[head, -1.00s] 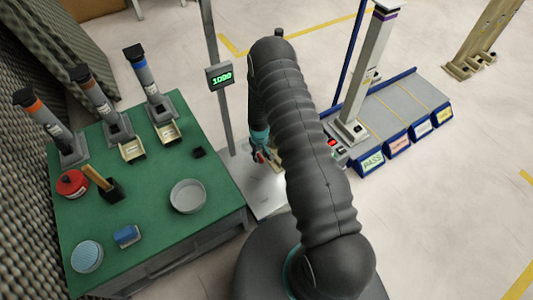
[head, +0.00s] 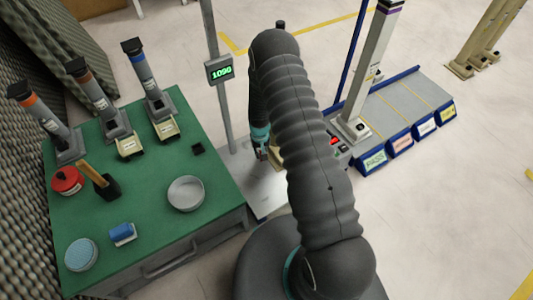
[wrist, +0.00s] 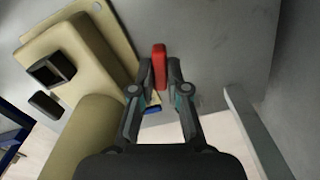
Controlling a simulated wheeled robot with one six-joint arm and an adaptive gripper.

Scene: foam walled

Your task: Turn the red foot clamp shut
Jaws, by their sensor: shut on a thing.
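The red foot clamp (wrist: 159,62) shows in the wrist view as a narrow upright red bar between my fingertips. My gripper (wrist: 161,78) is shut on it, one finger on each side. In the head view my gripper (head: 262,153) is low over the pale floor plate, partly behind my arm, and I cannot make out the clamp there. A beige body (wrist: 75,55) with a dark square socket stands just left of the clamp in the wrist view. The clamp's lower part is hidden by the fingers.
A green-topped table (head: 150,225) with several tools and dishes stands left. A grey post (head: 222,110) with a lit green display (head: 220,72) rises by the plate (head: 268,190). A blue-edged rack (head: 405,110) lies right. Open floor lies at far right.

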